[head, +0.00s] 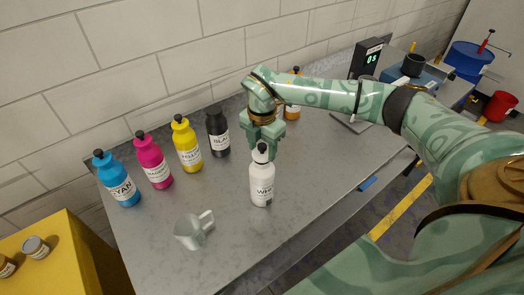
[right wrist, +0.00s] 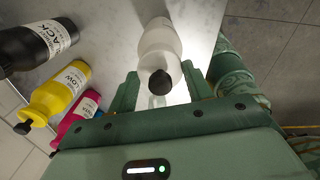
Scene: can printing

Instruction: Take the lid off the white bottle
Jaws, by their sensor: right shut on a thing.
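The white bottle (head: 262,185) stands upright on the grey table, and its black lid (head: 262,151) is on top. In the right wrist view the white bottle (right wrist: 158,42) lies between the two fingers of the gripper (right wrist: 160,88), with the black lid (right wrist: 160,82) towards the palm. My left gripper is not in view.
Cyan (head: 118,180), magenta (head: 153,162), yellow (head: 186,145) and black (head: 217,133) bottles stand along the wall. An orange bottle (head: 292,108) is behind my right arm. A clear jug (head: 193,231) is front left of the white bottle.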

